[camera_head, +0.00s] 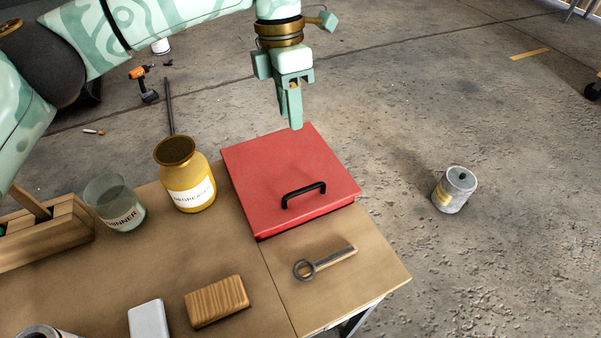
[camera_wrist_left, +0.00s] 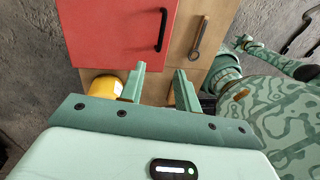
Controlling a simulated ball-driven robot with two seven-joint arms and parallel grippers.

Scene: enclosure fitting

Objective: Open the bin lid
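The red bin lid (camera_head: 262,172) lies flat and closed at the table's right end, and its black handle (camera_head: 303,193) is near the front edge. In the left wrist view the lid (camera_wrist_left: 105,35) and handle (camera_wrist_left: 162,30) show at the top. My left gripper (camera_head: 295,127) hangs fingers down above the lid's far edge, away from the handle. In the left wrist view its two fingers (camera_wrist_left: 160,72) are apart with nothing between them. The bin body under the lid is mostly hidden.
A yellow degreaser jar (camera_head: 186,180) stands just left of the lid, with a thinner glass (camera_head: 116,207) beyond it. A ring-ended tool (camera_head: 323,263) and a wooden block (camera_head: 216,301) lie in front. A grey can (camera_head: 454,190) stands on the floor at right.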

